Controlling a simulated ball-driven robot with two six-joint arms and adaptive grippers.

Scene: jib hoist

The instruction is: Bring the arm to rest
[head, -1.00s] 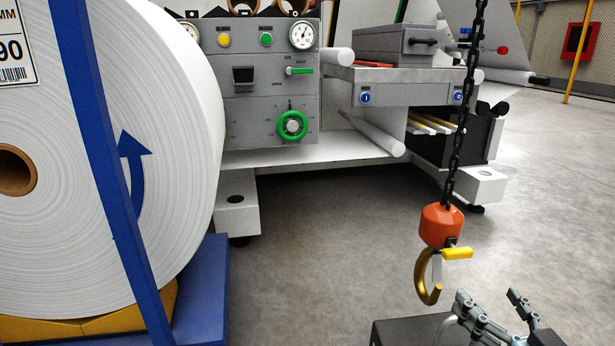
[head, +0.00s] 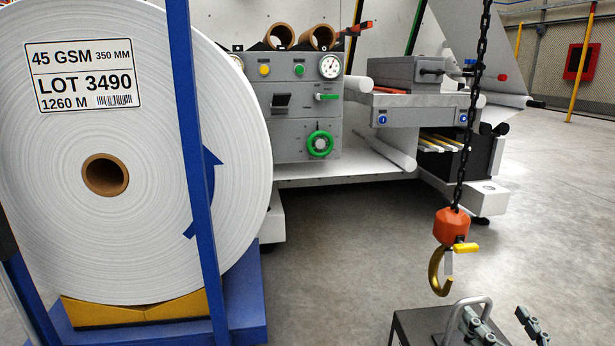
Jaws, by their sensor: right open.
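My right gripper (head: 503,325) is at the bottom right of the head view, with its two fingers apart and nothing between them. It is below and to the right of the hoist hook (head: 440,272), clear of it. The hook is brass, with a yellow latch tab, and hangs from an orange block (head: 451,227) on a black chain (head: 468,115). A dark box-like thing (head: 415,322) with a grey bar handle (head: 484,308) stands under the hook, beside the gripper; the hook is apart from the handle. My left gripper is not in view.
A large white paper roll (head: 150,235) rests on a blue stand (head: 243,300) with yellow chocks at the left. A grey machine (head: 300,135) with a green handwheel (head: 320,144) stands behind. The concrete floor (head: 345,245) between roll and hook is clear.

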